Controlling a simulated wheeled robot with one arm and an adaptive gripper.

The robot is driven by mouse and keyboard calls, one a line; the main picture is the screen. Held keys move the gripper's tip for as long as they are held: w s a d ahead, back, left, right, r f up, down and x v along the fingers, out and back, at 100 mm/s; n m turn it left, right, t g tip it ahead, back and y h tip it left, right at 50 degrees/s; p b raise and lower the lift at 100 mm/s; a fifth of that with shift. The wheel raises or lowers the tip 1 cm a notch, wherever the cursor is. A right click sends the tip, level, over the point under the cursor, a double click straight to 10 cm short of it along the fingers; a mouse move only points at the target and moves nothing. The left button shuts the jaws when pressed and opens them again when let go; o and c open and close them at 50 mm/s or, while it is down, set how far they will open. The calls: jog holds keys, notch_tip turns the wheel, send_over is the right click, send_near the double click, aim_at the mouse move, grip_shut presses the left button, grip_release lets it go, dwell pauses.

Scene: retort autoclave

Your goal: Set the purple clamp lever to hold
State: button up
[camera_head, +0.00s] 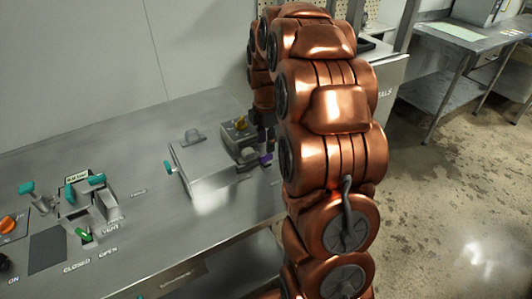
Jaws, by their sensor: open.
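The purple clamp lever (265,159) is a small purple piece at the right end of the metal box on the steel bench. It is partly hidden beside my copper arm. My gripper (267,137) is dark and mostly hidden behind the arm. It is just above the lever, with its jaws open. I cannot tell whether it touches the lever. The marking for hold cannot be made out.
A grey block with a yellow knob (240,122) stands beside the lever. The metal box (205,163) has a teal handle (168,167) at its left. Teal levers (97,180) and an orange knob (8,223) are at the far left. Open floor lies to the right.

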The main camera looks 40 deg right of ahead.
aim_at(266, 155)
jog(key=shift+f+p, duration=0.45)
jog(key=shift+f, duration=2.2)
grip_shut()
